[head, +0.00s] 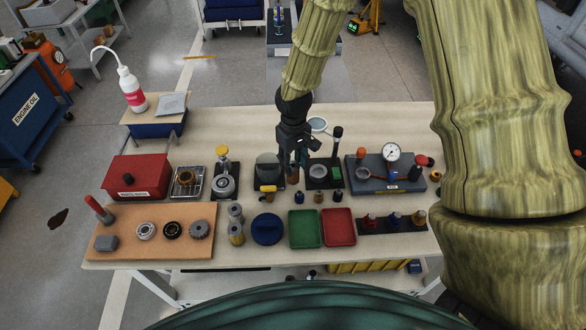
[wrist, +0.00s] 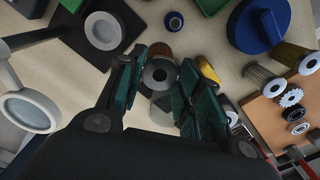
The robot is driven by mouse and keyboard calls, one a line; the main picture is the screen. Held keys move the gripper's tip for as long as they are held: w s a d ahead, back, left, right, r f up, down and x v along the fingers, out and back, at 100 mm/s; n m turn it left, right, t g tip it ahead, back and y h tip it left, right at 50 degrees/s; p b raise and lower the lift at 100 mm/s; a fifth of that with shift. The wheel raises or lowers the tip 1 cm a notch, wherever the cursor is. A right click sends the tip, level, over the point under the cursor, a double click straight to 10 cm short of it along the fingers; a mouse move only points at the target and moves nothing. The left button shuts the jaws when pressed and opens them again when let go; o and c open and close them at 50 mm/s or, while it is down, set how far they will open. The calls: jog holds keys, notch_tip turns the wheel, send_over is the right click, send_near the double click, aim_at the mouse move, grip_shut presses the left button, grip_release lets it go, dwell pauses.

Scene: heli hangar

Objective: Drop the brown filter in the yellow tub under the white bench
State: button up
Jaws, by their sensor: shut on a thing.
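My gripper (head: 296,160) is over the middle of the bench (head: 180,130), pointing down. Its two dark green fingers are shut on the brown filter (wrist: 160,72), a short cylinder with a grey ringed top and dark centre hole. In the head view the filter (head: 292,176) shows just below the fingertips; I cannot tell whether it touches the bench. The bench has a pale top and white legs. The yellow tub (head: 368,267) shows only partly under the bench's front edge, right of centre; its inside is mostly hidden.
Near the gripper stand a dial gauge block (head: 385,172), green tray (head: 305,228), red tray (head: 339,227), blue round lid (head: 267,228) and two other filters (head: 236,232). A red box (head: 138,177) and orange board (head: 130,245) fill the left. A spray of bare bench lies behind.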

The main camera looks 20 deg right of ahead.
aim_at(293, 165)
jog(key=shift+f+p, duration=0.4)
jog(key=shift+f, duration=1.7)
jog(key=shift+f, duration=0.1)
jog(key=o, duration=0.9)
jog(key=shift+o, duration=0.2)
jog(key=shift+r, duration=0.25)
